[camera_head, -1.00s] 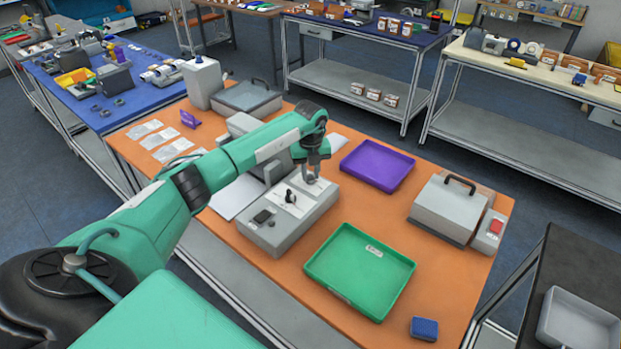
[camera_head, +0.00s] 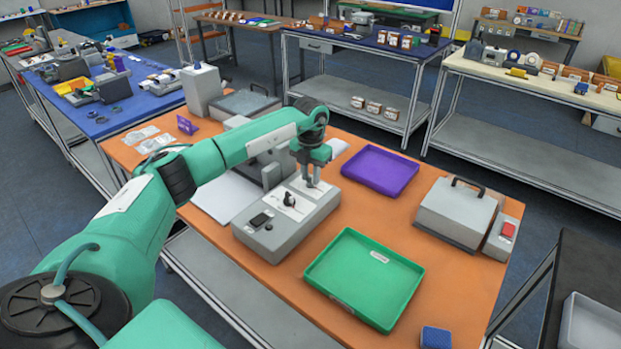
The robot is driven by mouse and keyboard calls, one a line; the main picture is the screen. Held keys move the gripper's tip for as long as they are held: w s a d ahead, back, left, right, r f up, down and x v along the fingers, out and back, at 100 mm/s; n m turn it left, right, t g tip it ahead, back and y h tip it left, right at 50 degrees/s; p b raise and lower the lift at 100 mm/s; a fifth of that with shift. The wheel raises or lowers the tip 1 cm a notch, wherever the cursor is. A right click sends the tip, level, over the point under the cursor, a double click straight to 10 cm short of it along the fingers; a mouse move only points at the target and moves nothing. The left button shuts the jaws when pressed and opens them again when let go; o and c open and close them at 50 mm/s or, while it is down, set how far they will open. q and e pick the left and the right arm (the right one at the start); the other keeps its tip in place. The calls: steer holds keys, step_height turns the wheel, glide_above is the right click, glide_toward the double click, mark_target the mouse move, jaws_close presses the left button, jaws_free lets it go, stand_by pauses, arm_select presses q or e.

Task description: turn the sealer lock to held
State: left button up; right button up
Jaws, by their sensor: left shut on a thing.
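The sealer appears to be the grey box (camera_head: 282,236) on the orange table, with a black display or pad (camera_head: 261,219) and a black knob (camera_head: 289,199) on top. My left gripper (camera_head: 309,184) points down at the far right end of the box top. Its fingers are close together, shut on a small part that they mostly hide, likely the sealer lock. The black knob stands free, to the left of the fingers. The lock's setting cannot be read. My right gripper is not in view.
A purple tray (camera_head: 379,171) lies right of the box and a green tray (camera_head: 338,288) in front. A grey lidded unit with a handle (camera_head: 457,209) and a red-button box (camera_head: 501,238) stand at the right. A blue block (camera_head: 436,337) is near the front edge.

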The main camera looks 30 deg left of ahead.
mark_target(310, 177)
arm_select(q)
steer(key=shift+w+r+m, duration=0.1)
steer(key=shift+r+m, duration=0.05)
steer(key=shift+m, duration=0.35)
steer(key=o, duration=1)
step_height(310, 177, up, 14)
steer(key=b, duration=0.3)
steer(key=shift+b, duration=0.3)
